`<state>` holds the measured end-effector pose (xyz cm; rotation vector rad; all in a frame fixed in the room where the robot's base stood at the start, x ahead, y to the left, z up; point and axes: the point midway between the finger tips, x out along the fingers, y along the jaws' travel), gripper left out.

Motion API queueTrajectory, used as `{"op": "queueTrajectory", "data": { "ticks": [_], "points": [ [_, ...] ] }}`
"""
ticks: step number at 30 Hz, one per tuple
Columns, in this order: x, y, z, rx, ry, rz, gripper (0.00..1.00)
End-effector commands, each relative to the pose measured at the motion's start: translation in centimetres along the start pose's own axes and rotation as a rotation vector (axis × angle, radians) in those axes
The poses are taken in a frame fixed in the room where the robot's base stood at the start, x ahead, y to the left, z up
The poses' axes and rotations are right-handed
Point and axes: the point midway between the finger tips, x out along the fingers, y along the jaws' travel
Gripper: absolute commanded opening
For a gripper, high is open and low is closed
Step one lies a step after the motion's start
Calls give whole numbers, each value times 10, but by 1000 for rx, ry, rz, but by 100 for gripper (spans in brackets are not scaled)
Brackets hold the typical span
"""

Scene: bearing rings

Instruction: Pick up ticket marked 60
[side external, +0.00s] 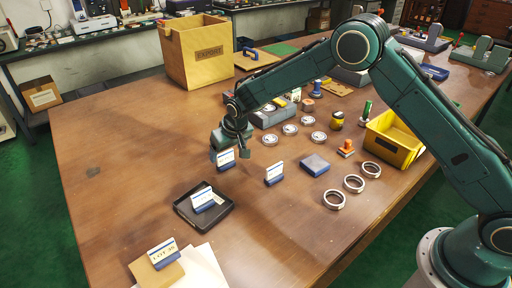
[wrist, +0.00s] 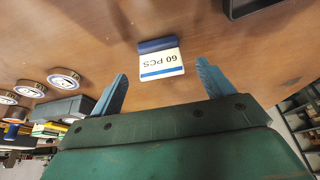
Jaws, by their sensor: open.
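The ticket marked 60 PCS (wrist: 161,62) is a white card with a blue stripe in a dark blue base. In the wrist view it lies ahead of and between my two spread fingertips, which show clear room on both sides. My gripper (wrist: 160,84) is open and empty. In the side view my gripper (side external: 236,143) is low over the table, right by a white and blue ticket (side external: 223,159) that it partly hides; its print is too small to read there, but its place fits the 60 ticket.
Another ticket (side external: 274,174) stands to the right.

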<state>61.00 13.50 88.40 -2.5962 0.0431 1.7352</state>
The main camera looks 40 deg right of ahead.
Motion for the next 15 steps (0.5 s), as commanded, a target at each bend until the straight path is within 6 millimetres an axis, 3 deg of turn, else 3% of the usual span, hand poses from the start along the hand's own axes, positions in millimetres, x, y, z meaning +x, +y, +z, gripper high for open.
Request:
{"op": "queueTrajectory", "data": {
  "ticks": [8,15],
  "points": [
    [4,0,0,0,-1,0,80],
    [25,0,0,0,-1,1,80]
  ]
}}
